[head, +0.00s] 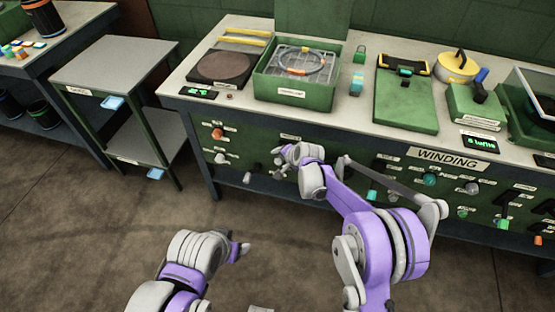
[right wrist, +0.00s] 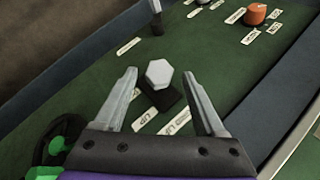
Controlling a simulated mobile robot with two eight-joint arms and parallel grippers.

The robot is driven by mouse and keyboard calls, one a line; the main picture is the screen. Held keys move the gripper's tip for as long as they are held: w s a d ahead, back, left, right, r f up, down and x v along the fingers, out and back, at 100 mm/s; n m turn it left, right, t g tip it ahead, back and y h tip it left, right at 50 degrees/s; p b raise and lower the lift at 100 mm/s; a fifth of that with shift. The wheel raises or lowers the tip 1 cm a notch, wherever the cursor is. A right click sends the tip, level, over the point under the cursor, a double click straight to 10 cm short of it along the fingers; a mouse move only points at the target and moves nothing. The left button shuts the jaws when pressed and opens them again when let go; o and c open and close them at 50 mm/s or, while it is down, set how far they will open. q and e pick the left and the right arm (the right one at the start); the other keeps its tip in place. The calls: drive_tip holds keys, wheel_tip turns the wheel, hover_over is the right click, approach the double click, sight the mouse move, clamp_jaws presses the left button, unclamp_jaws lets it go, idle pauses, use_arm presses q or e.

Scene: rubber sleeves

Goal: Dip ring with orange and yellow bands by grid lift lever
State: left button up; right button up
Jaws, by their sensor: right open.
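The ring (head: 299,62) is pale blue-grey with orange and yellow bands. It lies on the wire grid (head: 278,53) in the green tank (head: 293,93). On the green front panel below, a lever with a pale hexagonal end (right wrist: 159,73) and dark base stands beside white labels, one reading "UP". My right gripper (right wrist: 160,76) is open with its fingers on either side of this lever end; contact does not show. In the head view my right gripper (head: 284,160) is at the panel under the tank. My left gripper (head: 243,249) is low over the floor, its jaws unclear.
Another lever (head: 248,177) stands to the left on the panel, near an orange knob (head: 217,134). A grey side table (head: 113,65) stands at left. Floor space is clear.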

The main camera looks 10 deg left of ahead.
drive_tip(key=v, duration=0.6)
idle(0.4)
drive_tip(key=s+d+r+n+h+p, duration=0.3)
drive_tip(key=s+d+r+p, duration=0.1)
drive_tip(key=s+d+r, duration=1.15)
drive_tip(key=s+d+r+n+h+p, duration=0.1)
drive_tip(key=s+d+n+h+p, duration=0.1)
drive_tip(key=s+d, duration=1.1)
drive_tip(key=s+n+p, duration=0.1)
drive_tip(key=s+p, duration=0.1)
drive_tip(key=s, duration=0.2)
drive_tip(key=shift+d+h, duration=0.3)
drive_tip(key=shift+s, duration=0.1)
